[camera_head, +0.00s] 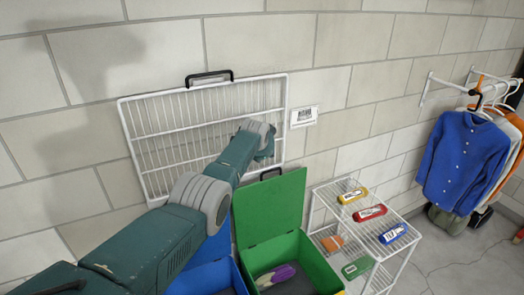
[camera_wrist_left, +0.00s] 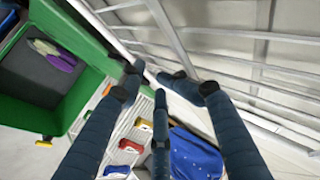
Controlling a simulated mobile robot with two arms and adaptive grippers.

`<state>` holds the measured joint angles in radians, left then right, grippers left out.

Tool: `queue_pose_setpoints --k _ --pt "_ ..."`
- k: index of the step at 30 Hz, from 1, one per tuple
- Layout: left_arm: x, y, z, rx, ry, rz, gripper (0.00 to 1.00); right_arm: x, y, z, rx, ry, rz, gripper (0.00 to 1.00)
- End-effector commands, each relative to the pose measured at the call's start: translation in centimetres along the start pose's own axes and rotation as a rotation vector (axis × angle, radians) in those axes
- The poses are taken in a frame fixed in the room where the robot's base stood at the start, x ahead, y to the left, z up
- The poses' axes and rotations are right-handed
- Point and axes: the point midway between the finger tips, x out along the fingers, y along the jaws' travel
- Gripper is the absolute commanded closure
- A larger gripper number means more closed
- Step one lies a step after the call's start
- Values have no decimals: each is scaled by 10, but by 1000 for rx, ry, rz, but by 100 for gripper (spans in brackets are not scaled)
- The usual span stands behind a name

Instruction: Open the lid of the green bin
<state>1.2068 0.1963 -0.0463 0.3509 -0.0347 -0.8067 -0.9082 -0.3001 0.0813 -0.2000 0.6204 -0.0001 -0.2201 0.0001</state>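The green bin (camera_head: 318,262) stands at the lower middle of the head view. Its green lid (camera_head: 268,208) is raised, upright against the wall side, with a black handle (camera_head: 270,173) at its top. A purple item (camera_head: 276,273) lies inside. In the wrist view the green bin (camera_wrist_left: 55,112) is at the left, its inside showing. My left gripper (camera_wrist_left: 168,80) has its fingers spread and empty, apart from the bin. In the head view the left arm reaches above the lid, in front of the wire rack; its fingers are mostly hidden. My right gripper is not in view.
A blue bin (camera_head: 208,279) stands left of the green one, partly behind my arm. A white wire rack (camera_head: 150,130) is on the wall close to my left gripper. A white wire shelf (camera_head: 335,201) with several coloured packages stands at the right. Shirts (camera_head: 462,160) hang farther right.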

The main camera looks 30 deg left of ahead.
Motion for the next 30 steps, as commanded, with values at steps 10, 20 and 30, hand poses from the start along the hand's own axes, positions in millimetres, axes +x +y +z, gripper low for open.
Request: queue_pose_setpoints --k 10,20,30 --pt "-11 -9 2 1 1 0 66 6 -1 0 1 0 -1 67" --pt "-11 -9 3 2 0 0 66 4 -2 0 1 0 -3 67" --pt "-11 -9 2 1 0 0 66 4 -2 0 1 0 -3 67"
